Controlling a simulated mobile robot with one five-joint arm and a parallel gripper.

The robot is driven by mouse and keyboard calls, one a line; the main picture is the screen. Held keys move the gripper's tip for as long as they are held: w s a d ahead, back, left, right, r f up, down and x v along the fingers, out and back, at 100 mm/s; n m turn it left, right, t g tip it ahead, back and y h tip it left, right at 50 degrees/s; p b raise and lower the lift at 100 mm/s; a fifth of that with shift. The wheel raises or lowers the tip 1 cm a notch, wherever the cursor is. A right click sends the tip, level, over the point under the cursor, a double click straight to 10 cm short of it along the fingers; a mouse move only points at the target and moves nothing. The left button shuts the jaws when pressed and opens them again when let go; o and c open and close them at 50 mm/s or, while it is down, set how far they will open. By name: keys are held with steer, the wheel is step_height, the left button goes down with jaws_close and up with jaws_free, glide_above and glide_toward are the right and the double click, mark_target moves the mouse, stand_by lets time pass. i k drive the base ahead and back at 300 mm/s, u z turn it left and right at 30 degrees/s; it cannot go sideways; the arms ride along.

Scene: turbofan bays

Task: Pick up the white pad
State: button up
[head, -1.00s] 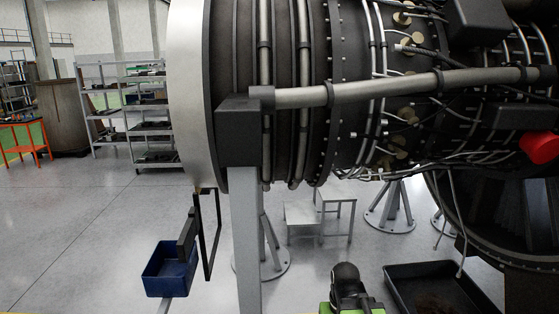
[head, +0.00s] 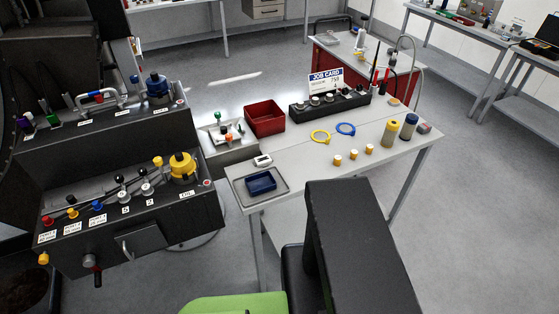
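A small white item with a darker patch on top (head: 262,161) lies near the left end of the light grey table (head: 300,163), just behind a grey tray (head: 283,188). It is too small to tell whether it is the white pad, and I see no other clear white pad on this table. A black link of my arm rises in the lower middle and hides part of the floor and the table's front. My gripper is not in view.
A dark blue box (head: 261,182) sits in the grey tray. A red bin (head: 265,118), a black rack (head: 330,104), blue and yellow rings, several small yellow-banded pieces and two bottles stand on the table. A black control console (head: 130,225) is left. Floor at right is clear.

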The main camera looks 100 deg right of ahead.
mark_target(260, 162)
steer(key=z, duration=1.1)
steer(key=k, duration=0.6)
steer(key=z, duration=1.85)
steer(key=k, duration=0.9)
steer(key=u, duration=0.2)
steer(key=i, duration=0.9)
steer(key=z, duration=0.1)
